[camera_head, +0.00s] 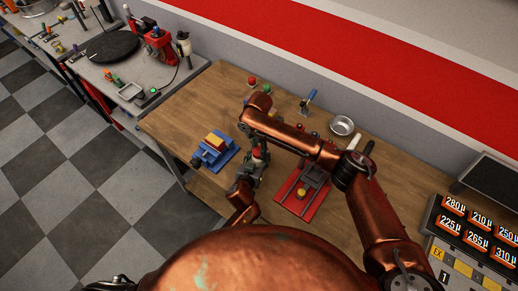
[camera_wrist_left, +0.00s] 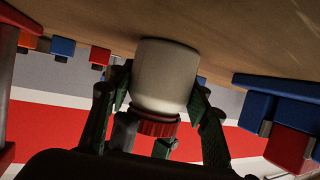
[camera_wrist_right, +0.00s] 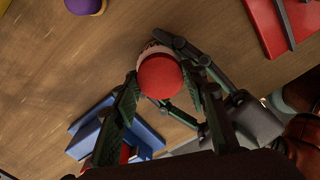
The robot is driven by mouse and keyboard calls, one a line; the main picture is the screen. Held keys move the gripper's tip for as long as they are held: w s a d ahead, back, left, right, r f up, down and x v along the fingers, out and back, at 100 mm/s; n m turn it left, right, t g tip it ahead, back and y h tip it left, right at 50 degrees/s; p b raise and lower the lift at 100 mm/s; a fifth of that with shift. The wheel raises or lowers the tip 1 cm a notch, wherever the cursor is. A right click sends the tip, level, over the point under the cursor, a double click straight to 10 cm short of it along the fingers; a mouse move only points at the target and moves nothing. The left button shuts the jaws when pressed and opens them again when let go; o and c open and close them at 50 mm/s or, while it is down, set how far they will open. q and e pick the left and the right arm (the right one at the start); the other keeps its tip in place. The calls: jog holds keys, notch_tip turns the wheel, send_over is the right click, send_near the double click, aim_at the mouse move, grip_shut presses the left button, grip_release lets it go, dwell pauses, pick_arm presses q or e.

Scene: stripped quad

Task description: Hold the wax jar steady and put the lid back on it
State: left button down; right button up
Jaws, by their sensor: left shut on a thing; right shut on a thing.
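The white wax jar (camera_wrist_left: 167,72) stands with its base at or close to the wooden bench, between the fingers of my left gripper (camera_wrist_left: 162,92), which is shut on it. The red lid (camera_wrist_right: 160,76) is at the jar's mouth, in line with it; I cannot tell whether it is fully seated. My right gripper (camera_wrist_right: 158,86) is shut on the lid from above. The lid also shows in the left wrist view (camera_wrist_left: 158,128), with my right fingers beside it. In the head view my right arm partly hides the jar and lid (camera_head: 258,154).
A blue fixture (camera_head: 214,150) with yellow and red parts lies left of the jar, and a red vise-like fixture (camera_head: 302,192) lies to the right. A metal bowl (camera_head: 342,125) and a blue-handled tool (camera_head: 308,101) stand towards the wall. The bench's left end (camera_head: 172,122) is clear.

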jog(key=c, duration=0.5)
jog(key=m, duration=0.5)
jog(key=shift+s+f, duration=0.1)
jog(key=shift+c, duration=0.2)
jog(key=m, duration=0.9)
jog(key=shift+a+m, duration=0.1)
jog(key=shift+m, duration=0.3)
jog(key=o, duration=1.3)
jog(key=shift+o, duration=0.2)
notch_tip(320, 180, up, 12)
